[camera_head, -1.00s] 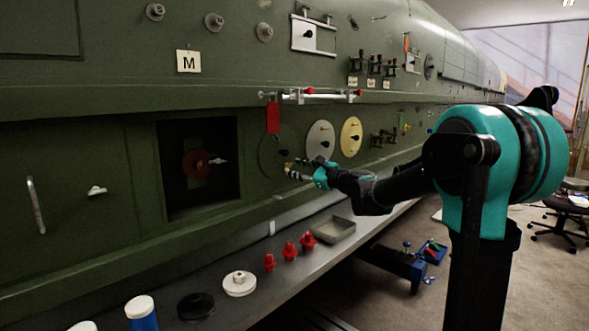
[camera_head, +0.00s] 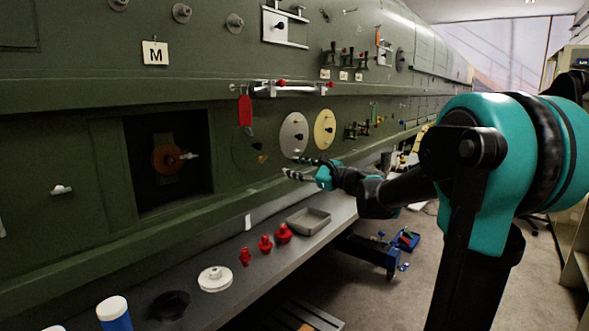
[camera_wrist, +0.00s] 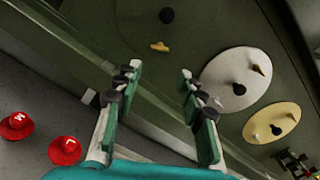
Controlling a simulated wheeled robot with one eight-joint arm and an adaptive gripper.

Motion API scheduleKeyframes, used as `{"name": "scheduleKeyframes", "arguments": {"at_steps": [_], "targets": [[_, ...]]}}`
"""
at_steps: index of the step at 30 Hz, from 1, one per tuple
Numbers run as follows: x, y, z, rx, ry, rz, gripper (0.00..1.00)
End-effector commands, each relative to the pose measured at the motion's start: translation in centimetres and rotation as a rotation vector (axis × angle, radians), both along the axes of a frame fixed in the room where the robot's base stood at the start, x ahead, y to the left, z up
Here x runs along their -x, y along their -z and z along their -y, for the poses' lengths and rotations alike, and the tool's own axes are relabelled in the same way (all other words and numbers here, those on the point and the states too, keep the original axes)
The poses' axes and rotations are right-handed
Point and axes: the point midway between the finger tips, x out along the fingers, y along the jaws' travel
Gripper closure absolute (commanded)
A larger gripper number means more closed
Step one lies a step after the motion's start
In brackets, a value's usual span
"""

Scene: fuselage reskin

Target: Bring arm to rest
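My gripper (camera_head: 300,168) is held out in front of the green fuselage panel (camera_head: 75,155), above the grey shelf. In the wrist view my gripper (camera_wrist: 160,90) has its two fingers well apart with nothing between them. A round green cover with a small yellow handle (camera_wrist: 160,46) lies ahead of the fingers on the panel. A white disc (camera_wrist: 235,78) and a cream disc (camera_wrist: 272,123) are mounted to its right; the head view shows the white disc (camera_head: 293,135) and cream disc (camera_head: 324,130) just behind and above the fingers.
The shelf (camera_head: 240,285) below holds a grey tray (camera_head: 308,221), several red knobs (camera_head: 265,244), a white flanged part (camera_head: 215,279), a black disc (camera_head: 169,305) and a blue bottle (camera_head: 114,316). A square opening (camera_head: 190,130) sits left. Red-ended bar (camera_head: 290,88) projects above.

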Motion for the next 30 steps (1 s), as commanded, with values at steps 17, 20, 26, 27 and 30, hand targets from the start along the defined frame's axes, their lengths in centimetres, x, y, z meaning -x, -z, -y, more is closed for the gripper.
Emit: {"name": "scheduleKeyframes", "arguments": {"at_steps": [17, 20, 26, 27, 30], "targets": [[16.6, 23.4, 4.9, 1.147, -0.342, 0.398, 0.6], [20.6, 28.1, 8.1, 1.392, -0.484, 0.467, 0.6], [27.3, 34.5, 14.9, 1.775, -0.787, 0.552, 0.6], [28.2, 35.3, 16.0, 1.825, -0.838, 0.56, 0.6], [29.9, 36.4, 18.0, 1.913, -0.932, 0.571, 0.6]]}}
